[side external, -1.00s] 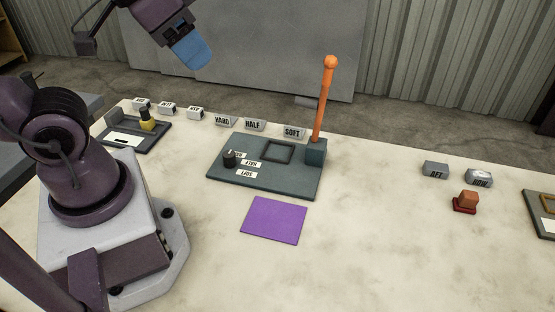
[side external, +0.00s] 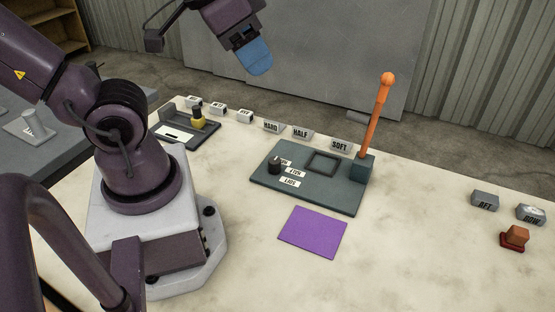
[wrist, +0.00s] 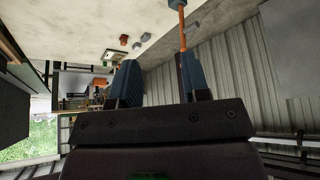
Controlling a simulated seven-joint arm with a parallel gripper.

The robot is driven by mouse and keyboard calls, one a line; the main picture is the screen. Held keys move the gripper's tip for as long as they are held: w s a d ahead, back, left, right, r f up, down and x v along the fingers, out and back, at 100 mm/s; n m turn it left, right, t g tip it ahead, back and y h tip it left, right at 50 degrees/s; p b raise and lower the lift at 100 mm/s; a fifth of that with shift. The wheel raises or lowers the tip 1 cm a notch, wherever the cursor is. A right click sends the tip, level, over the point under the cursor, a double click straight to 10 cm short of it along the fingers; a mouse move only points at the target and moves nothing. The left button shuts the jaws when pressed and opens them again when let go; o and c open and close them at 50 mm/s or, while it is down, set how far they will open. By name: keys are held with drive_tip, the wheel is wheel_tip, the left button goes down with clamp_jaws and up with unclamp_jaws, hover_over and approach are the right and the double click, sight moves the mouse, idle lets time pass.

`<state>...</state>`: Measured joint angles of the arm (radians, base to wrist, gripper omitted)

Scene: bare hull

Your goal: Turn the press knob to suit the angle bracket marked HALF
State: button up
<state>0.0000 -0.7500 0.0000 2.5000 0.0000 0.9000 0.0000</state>
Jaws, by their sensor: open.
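The press (side external: 330,199) is a dark green-grey plate on the pale table, with a square recess and an upright orange lever (side external: 378,112) at its right. Its black knob (side external: 274,166) stands at the plate's left, beside several white labels; which one it points to is too small to tell. The angle bracket marked HALF (side external: 301,133) stands behind the press, between the brackets marked HARD (side external: 271,127) and SOFT (side external: 340,145). My gripper (side external: 258,68) is high above and behind the table, away from the knob. In the wrist view my gripper (wrist: 160,82) is open and empty.
A purple mat (side external: 313,232) lies in front of the press. A tray with a yellow-topped piece (side external: 198,118) is at the left. Blocks marked AFT (side external: 485,200) and BOW (side external: 530,213) and a red stamp-like piece (side external: 515,237) are at the right.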

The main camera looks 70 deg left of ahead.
drive_tip(key=shift+o, duration=0.4)
drive_tip(key=shift+o, duration=1.1)
drive_tip(key=shift+f, duration=0.15)
drive_tip(key=n+g, duration=0.6)
drive_tip(key=n, duration=1.2)
approach(275, 160)
drive_tip(key=f, duration=1)
drive_tip(key=shift+s+f, duration=0.2)
drive_tip(key=shift+f, duration=0.15)
drive_tip(key=c, duration=0.9)
